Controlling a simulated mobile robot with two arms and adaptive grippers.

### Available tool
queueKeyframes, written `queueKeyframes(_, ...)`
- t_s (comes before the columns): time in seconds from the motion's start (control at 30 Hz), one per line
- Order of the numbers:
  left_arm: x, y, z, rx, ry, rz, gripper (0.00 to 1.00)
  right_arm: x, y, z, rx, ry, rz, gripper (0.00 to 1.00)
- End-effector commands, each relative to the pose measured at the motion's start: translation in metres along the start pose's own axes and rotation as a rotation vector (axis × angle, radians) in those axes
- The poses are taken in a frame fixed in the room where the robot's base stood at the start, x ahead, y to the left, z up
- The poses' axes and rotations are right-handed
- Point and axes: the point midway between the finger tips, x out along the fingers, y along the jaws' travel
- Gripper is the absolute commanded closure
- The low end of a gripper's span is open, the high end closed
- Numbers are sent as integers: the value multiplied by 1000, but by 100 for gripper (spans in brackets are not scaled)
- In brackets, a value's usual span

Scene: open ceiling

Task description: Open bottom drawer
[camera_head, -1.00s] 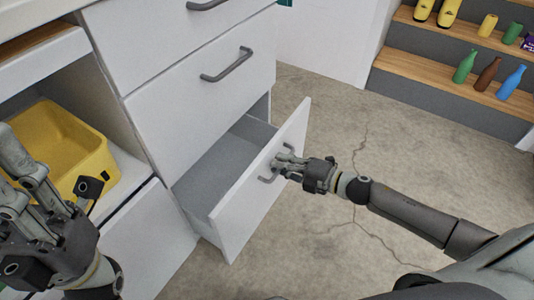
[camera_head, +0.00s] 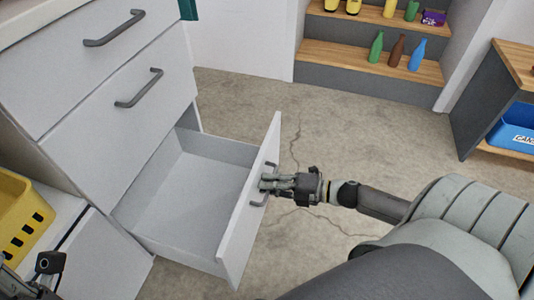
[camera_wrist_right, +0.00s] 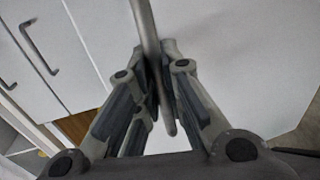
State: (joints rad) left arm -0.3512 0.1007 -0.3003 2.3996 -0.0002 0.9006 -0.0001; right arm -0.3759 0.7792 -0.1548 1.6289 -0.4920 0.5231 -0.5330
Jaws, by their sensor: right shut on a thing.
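The bottom drawer (camera_head: 192,200) of the white cabinet stands pulled well out, and its empty grey inside shows. Its front panel (camera_head: 250,215) carries a grey bar handle (camera_head: 262,197). My right gripper (camera_head: 268,184) is shut on this handle from outside the drawer. In the right wrist view the handle (camera_wrist_right: 152,50) passes between the fingers of my right gripper (camera_wrist_right: 158,92). My left gripper shows only as a small dark part (camera_head: 45,265) at the lower left edge, and its fingers cannot be made out.
Two closed drawers (camera_head: 125,105) with bar handles are above. A yellow crate (camera_head: 22,215) sits at the left. Shelves with bottles (camera_head: 396,52) stand at the back, and a blue bin (camera_head: 515,130) is at the right. The concrete floor (camera_head: 340,130) beyond the drawer is clear.

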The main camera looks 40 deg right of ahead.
Motion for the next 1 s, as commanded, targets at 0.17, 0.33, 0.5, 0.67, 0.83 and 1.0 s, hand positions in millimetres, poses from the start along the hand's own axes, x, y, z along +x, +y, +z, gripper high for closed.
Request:
queueKeyframes(0.17, 0, 0, 0, 0, -1, 0, 69, 0, -1, -1, 1, 2, -1, 100)
queueKeyframes(0.33, 0, 0, 0, -1, -1, 0, 69, 0, -1, -1, 1, 1, -1, 69)
queueKeyframes(0.5, 0, 0, 0, -1, -1, 0, 69, 0, 0, 0, 0, 1, -1, 69)
queueKeyframes(0.67, 1, -1, -1, 1, 5, -1, 69, 0, 0, 0, 0, 0, 0, 69)
queueKeyframes(0.83, 1, 0, 0, 1, 3, -1, 69, -3, -1, 0, 1, 0, -2, 69)
queueKeyframes(1.0, 1, 0, 0, 1, 2, -1, 69, -19, -2, -1, 1, 1, -4, 69)
